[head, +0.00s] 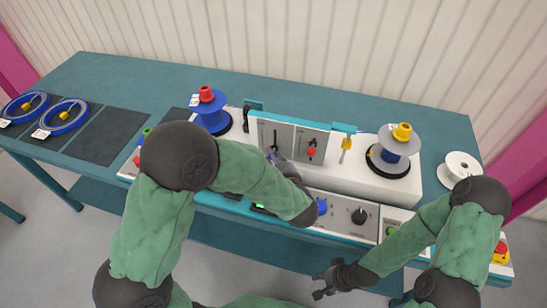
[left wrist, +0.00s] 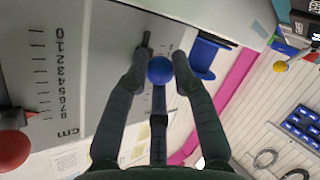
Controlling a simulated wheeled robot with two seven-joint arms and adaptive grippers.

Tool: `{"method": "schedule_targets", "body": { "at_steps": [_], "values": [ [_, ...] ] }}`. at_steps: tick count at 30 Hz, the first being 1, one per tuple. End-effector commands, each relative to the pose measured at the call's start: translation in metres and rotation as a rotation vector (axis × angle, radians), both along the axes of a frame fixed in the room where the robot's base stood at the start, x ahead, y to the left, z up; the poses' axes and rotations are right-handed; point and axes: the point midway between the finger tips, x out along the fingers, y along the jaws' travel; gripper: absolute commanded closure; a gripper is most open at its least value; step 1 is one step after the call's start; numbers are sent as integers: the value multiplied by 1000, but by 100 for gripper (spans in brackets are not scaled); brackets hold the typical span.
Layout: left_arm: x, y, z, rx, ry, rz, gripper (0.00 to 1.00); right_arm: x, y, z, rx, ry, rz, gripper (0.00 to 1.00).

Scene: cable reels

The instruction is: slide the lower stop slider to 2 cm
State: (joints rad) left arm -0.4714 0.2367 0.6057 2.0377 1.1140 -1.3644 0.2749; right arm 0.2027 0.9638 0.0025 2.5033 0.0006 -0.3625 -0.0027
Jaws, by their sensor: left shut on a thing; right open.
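The slider panel (head: 300,143) stands upright on the white machine. In the left wrist view a blue ball knob (left wrist: 160,70) sits between the two fingertips of my left gripper (left wrist: 159,74), which is shut on it. A small scale beside it is partly hidden by the fingers. A red ball knob (left wrist: 14,149) is at the left, beside a centimetre scale (left wrist: 50,75) that reads upside down. The red knob shows in the head view (head: 311,152); the blue one is hidden there by my left gripper (head: 277,156). My right gripper (head: 325,284) is open and empty, low in front of the table.
A blue reel (head: 210,113) and a grey reel (head: 396,147) stand on either side of the panel. A white spool (head: 461,167) is at the right. A blue knob (head: 321,206) and a black knob (head: 359,216) sit on the front. Blue cable coils (head: 63,116) lie at the left.

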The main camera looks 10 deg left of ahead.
Motion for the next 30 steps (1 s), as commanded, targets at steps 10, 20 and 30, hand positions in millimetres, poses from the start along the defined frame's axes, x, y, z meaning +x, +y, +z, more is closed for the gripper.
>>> {"method": "schedule_targets", "body": {
  "at_steps": [10,20,30],
  "values": [
    [0,1,6,0,-3,4,100,0,0,5,0,0,0,53],
    [0,1,6,-1,-2,2,50,0,0,5,0,0,0,53],
    [-16,-11,12,0,-4,-3,50,0,0,5,0,0,0,53]
  ]
}}
